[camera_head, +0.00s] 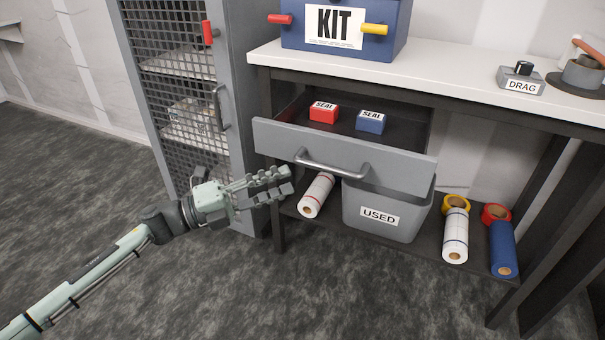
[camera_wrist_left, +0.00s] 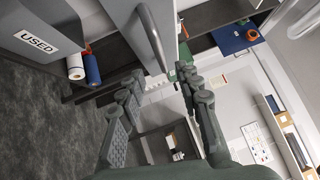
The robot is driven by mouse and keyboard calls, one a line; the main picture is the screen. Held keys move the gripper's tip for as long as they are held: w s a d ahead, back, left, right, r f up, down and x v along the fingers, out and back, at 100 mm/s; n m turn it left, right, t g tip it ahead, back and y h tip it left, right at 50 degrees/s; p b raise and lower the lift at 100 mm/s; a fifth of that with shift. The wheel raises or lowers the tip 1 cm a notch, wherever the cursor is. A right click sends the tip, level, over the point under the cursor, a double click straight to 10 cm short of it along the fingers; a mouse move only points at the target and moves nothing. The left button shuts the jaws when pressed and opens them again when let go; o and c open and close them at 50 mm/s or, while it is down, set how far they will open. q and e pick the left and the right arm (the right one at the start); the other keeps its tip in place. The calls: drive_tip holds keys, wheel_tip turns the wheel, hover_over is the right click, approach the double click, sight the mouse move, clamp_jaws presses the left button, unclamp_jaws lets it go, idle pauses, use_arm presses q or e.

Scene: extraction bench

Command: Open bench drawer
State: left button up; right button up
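The grey bench drawer (camera_head: 395,163) stands pulled out from under the white bench top. Its inside shows, with a red SEAL box (camera_head: 323,113) and a blue SEAL box (camera_head: 370,122) in it. The curved metal handle (camera_head: 333,167) is on its front and also shows in the left wrist view (camera_wrist_left: 153,38). My left gripper (camera_head: 289,180) is open and empty, just left of the handle and slightly below its left end. In the left wrist view the fingertips (camera_wrist_left: 162,73) are spread, with the handle beyond them. My right gripper is not in view.
A mesh-door cabinet (camera_head: 226,60) stands close to the left. Below the drawer are a grey USED bin (camera_head: 390,213), a white roll (camera_head: 316,195) and more rolls on the lower shelf (camera_head: 428,238). A blue KIT case (camera_head: 395,28) sits on the bench top. The floor in front is clear.

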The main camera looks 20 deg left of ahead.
use_arm(q)
drive_tip(key=shift+v, duration=1.2)
drive_tip(key=w+a+f+n+t+y, duration=0.1)
drive_tip(key=a+f+n+y, duration=0.3)
drive_tip(key=f+n+y, duration=0.5)
drive_tip(key=a+f+n+y, duration=0.4)
drive_tip(key=f+n+y, duration=0.2)
drive_tip(key=f+n, duration=0.3)
drive_tip(key=s+d+f+n+g, duration=0.4)
drive_tip(key=s+f, duration=0.4)
drive_tip(key=s, duration=0.2)
drive_tip(key=s+d+f+n+g, duration=0.3)
drive_tip(key=s+f+n+g, duration=0.2)
drive_tip(key=s, duration=0.5)
wheel_tip(320, 180, down, 3)
drive_tip(key=shift+s+d+f+g+y, duration=0.15)
drive_tip(key=shift+s+d+g+y, duration=0.2)
drive_tip(key=shift+g, duration=0.85)
